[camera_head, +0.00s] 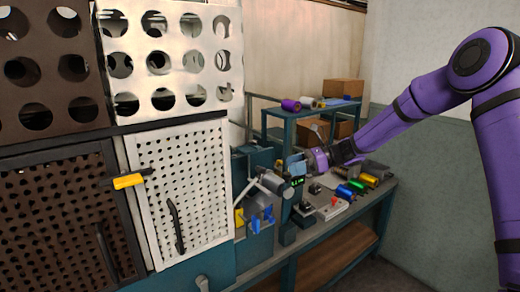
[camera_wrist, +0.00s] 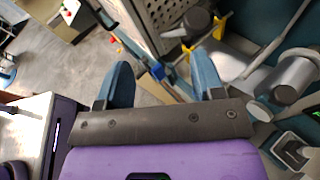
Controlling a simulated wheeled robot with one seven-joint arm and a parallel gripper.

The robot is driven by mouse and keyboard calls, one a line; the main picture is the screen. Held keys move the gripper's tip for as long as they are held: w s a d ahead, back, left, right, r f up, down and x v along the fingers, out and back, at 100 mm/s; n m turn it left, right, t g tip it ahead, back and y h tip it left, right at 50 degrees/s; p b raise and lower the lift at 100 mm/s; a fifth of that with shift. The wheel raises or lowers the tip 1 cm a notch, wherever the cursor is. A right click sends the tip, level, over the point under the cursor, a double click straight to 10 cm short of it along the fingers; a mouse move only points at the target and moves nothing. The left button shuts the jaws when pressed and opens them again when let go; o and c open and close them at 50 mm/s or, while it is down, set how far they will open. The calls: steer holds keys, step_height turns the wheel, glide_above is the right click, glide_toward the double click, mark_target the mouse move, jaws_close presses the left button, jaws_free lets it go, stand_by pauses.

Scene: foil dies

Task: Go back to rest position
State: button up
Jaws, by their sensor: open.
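My gripper (camera_head: 297,165) is at the end of my purple arm, above the workbench, close to a grey cylindrical part of the machine (camera_head: 272,184). In the wrist view my gripper (camera_wrist: 162,78) shows two blue-grey fingers spread wide apart, with nothing between them. The grey cylinder (camera_wrist: 294,79) shows to the right of the fingers there. The tip contact with the machine, if any, cannot be told from the head view.
The workbench (camera_head: 312,232) carries foil rolls in green (camera_head: 357,186), blue (camera_head: 344,193) and gold (camera_head: 369,180), and a control box with a red button (camera_head: 332,208). A raised shelf (camera_head: 290,112) stands behind. Perforated panels (camera_head: 187,195) fill the left. Open floor (camera_wrist: 50,65) shows in the wrist view.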

steer(key=s+d+r+n+h, duration=0.3)
steer(key=s+r+n+h, duration=0.25)
steer(key=s, duration=0.55)
steer(key=s+d+r+n+h, duration=0.2)
steer(key=s+r+n+h, duration=0.3)
steer(key=s, duration=0.6)
steer(key=s+d+r+n+t+h, duration=0.2)
steer(key=s+d+n, duration=0.2)
steer(key=s, duration=0.6)
steer(key=s+d+r+n+t+h, duration=0.2)
steer(key=s+d+n, duration=0.3)
steer(key=s, duration=0.5)
steer(key=shift+s+d+t+h, duration=0.2)
steer(key=shift+d+t+h, duration=0.15)
steer(key=shift+d, duration=0.9)
steer(key=shift+r, duration=0.1)
